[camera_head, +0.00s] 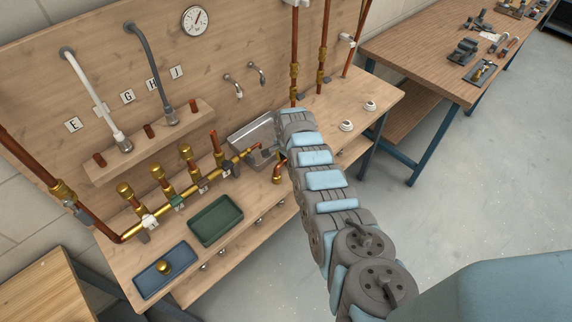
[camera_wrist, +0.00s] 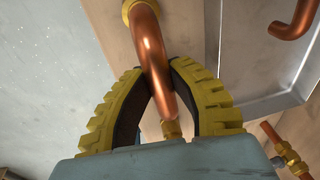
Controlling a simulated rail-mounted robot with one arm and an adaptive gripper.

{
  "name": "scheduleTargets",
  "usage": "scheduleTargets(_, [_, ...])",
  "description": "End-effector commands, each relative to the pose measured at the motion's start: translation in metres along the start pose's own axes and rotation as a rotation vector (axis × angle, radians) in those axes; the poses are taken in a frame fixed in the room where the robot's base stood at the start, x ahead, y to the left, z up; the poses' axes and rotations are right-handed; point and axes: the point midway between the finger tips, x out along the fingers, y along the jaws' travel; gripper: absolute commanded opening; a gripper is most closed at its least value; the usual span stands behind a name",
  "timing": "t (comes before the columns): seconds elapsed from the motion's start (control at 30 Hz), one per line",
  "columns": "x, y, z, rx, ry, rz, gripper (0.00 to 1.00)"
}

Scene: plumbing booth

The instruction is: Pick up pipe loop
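The pipe loop is a bent copper pipe with a brass fitting at its end; it fills the middle of the wrist view (camera_wrist: 150,45). A second brass fitting shows lower down between the fingers. My gripper (camera_wrist: 162,70) has yellow ribbed fingers with dark inner pads. They lean in on both sides of the copper, with their tips against it, and appear shut on it. In the head view, a copper bend with a brass end, apparently the loop (camera_head: 278,172), shows beside the end of my arm, low over the bench. My fingers are mostly hidden there.
The brass manifold (camera_head: 175,200) with upright stubs stands close on the left. A green tray (camera_head: 215,221) and a blue tray (camera_head: 150,283) lie in front. The bench's right end is fairly clear.

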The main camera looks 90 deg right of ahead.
Motion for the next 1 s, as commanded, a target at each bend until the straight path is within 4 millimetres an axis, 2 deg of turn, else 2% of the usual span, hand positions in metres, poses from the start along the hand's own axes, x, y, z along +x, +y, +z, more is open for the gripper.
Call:
scheduleTargets(0.57, [-0.003,-0.001,-0.001,0.0,0.001,-0.001,0.0])
scheduleTargets(1.0, [-0.034,-0.004,-0.002,0.001,0.002,-0.005,0.0])
